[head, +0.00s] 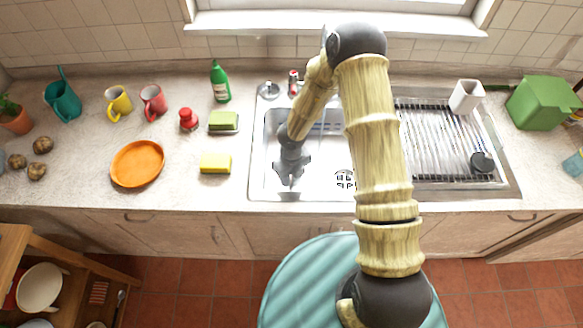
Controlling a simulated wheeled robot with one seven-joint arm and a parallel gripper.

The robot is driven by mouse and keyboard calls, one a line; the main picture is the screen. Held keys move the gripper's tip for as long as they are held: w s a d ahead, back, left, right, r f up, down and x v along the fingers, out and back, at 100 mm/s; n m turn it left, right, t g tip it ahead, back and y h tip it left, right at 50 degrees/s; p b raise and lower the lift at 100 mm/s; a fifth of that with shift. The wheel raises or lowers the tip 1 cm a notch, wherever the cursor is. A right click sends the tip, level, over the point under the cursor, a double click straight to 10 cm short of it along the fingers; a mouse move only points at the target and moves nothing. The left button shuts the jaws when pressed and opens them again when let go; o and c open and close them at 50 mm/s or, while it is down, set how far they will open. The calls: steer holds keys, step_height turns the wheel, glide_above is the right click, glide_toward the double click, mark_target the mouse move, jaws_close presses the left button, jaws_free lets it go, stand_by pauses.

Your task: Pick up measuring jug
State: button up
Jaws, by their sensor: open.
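No object in the head view is clearly marked as a measuring jug. A teal jug-like vessel (62,98) stands at the far left of the counter. A white cup-like vessel (466,96) stands at the back of the drainboard. A blue vessel (574,164) is cut off by the right edge. I cannot tell which is the measuring jug. My gripper (289,178) is open over the left part of the sink, with nothing seen in it. It is apart from all three vessels.
The sink (259,180) has a ribbed drainboard (430,130) at its right. Yellow and red mugs (118,103), an orange plate (138,163), a green bottle (220,82) and sponges (215,163) stand to the left. A green bin (541,103) stands at the right.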

mark_target(292, 186)
steer(key=shift+f, duration=1.55)
steer(key=shift+w+f+p, duration=0.15)
steer(key=shift+f+p, duration=0.2)
steer(key=shift+f, duration=0.95)
steer(key=shift+w+f+p, duration=0.1)
steer(key=shift+f+p, duration=0.2)
steer(key=shift+f, duration=1)
jaws_close()
